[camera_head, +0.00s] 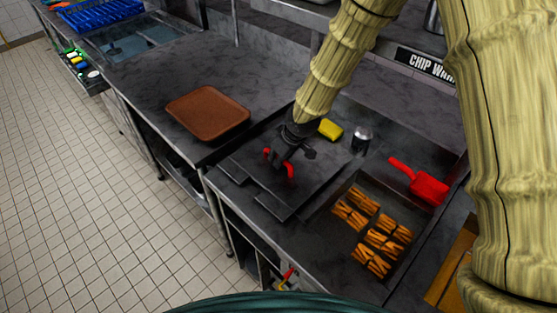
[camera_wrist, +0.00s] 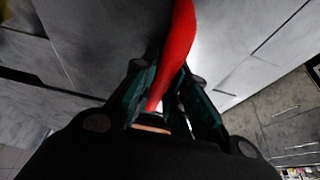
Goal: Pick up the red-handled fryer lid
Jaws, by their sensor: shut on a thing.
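The fryer lid (camera_head: 258,187) is a dark grey metal plate on the fryer counter, left of the fries. Its red handle (camera_head: 290,171) shows on both sides of my gripper (camera_head: 281,162). In the wrist view the red handle (camera_wrist: 181,45) runs up between the fingers of my gripper (camera_wrist: 165,98), which is shut on it. The middle of the handle is hidden by the gripper in the head view. The lid looks flat over the counter; I cannot tell whether it is raised.
A brown tray (camera_head: 208,112) lies on the counter to the left. A yellow sponge (camera_head: 330,129), a metal shaker (camera_head: 362,139) and a red scoop (camera_head: 421,183) lie behind and right. Several bundles of fries (camera_head: 369,259) sit in the well. A sink (camera_head: 140,42) is further left.

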